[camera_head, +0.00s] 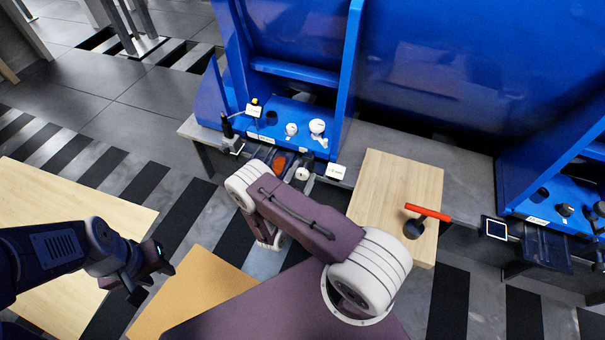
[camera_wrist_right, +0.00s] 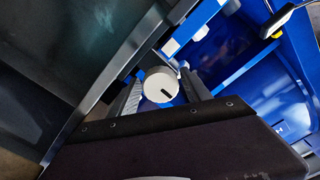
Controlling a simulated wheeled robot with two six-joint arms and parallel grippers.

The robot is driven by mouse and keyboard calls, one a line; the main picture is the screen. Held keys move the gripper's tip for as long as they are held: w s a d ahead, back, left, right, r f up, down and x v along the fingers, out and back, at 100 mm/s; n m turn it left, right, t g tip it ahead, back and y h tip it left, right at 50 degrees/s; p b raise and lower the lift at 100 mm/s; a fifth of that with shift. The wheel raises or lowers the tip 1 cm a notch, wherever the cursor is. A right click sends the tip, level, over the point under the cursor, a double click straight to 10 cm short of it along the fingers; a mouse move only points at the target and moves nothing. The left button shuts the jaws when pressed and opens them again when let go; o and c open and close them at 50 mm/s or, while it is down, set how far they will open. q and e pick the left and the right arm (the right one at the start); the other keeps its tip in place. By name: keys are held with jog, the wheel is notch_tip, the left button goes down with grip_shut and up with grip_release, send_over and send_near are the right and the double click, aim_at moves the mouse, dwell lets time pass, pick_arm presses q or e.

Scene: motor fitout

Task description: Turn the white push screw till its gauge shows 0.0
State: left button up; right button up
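The white push screw (camera_wrist_right: 160,86) shows in the right wrist view as a round white face with a short dark mark. The two grey fingers of my right gripper (camera_wrist_right: 162,90) stand apart on either side of it; I cannot tell whether they touch it. In the head view a white round knob (camera_head: 303,174) shows at the bench's front edge, with my right arm in front. I cannot make out a gauge reading. My left gripper (camera_head: 155,284) is open and empty at the lower left, far from the bench.
White round parts (camera_head: 317,126) stand on the blue fixture (camera_head: 265,127). A wooden board (camera_head: 385,180) on the bench bears a red-handled tool (camera_head: 428,212). A small framed panel (camera_head: 494,228) is at the right.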

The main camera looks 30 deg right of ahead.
jog(key=shift+a, duration=0.1)
jog(key=p+v, duration=0.3)
jog(key=v, duration=0.6)
dwell(1.8)
